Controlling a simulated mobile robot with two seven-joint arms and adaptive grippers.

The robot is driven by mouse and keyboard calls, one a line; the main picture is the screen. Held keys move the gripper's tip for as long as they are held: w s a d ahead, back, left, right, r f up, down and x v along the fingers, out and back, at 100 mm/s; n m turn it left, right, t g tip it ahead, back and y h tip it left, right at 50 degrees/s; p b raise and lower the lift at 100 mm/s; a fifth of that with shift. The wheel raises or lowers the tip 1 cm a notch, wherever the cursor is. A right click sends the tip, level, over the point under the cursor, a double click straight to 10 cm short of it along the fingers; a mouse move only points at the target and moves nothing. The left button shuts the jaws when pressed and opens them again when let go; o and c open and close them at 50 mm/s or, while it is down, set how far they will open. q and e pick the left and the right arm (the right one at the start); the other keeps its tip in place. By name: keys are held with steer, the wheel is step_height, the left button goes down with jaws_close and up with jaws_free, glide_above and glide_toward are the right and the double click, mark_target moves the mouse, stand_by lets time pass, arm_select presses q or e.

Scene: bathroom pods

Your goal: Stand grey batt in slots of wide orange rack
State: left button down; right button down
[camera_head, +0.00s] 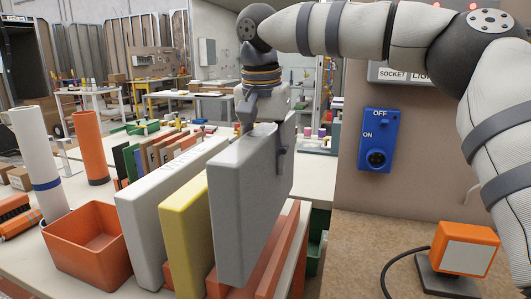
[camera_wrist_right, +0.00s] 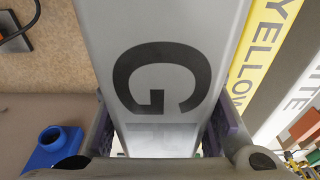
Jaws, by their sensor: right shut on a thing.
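The grey batt (camera_head: 240,210) is a thick upright slab, marked with a dark G in the right wrist view (camera_wrist_right: 205,40). My right gripper (camera_head: 264,138) is shut on its top edge, one finger on each broad face. The wide orange rack (camera_head: 287,255) is below, with rails showing at the batt's right and lower left. The batt is over the rack, right of the yellow batt (camera_head: 187,225); I cannot tell whether its lower edge is inside a slot. The white batt (camera_head: 145,220) stands left of the yellow one. My left gripper is out of view.
An orange bin (camera_head: 85,240) and white and orange tubes (camera_head: 90,145) stand at left. Smaller coloured slabs (camera_head: 150,155) stand behind. A blue switch box (camera_head: 377,140) is on the panel at right; an orange-framed device (camera_head: 465,250) sits in front of it.

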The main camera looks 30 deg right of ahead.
mark_target(262, 130)
steer(key=shift+f, duration=3.65)
steer(key=c, duration=1)
jaws_free()
steer(key=shift+o, duration=0.2)
steer(key=r, duration=0.4)
steer(key=a+r, duration=0.1)
steer(key=r, duration=0.3)
steer(key=s+r, duration=0.1)
steer(key=r, duration=0.3)
steer(key=shift+s+a, duration=0.1)
steer(key=shift+a, duration=0.1)
steer(key=shift+f, duration=0.1)
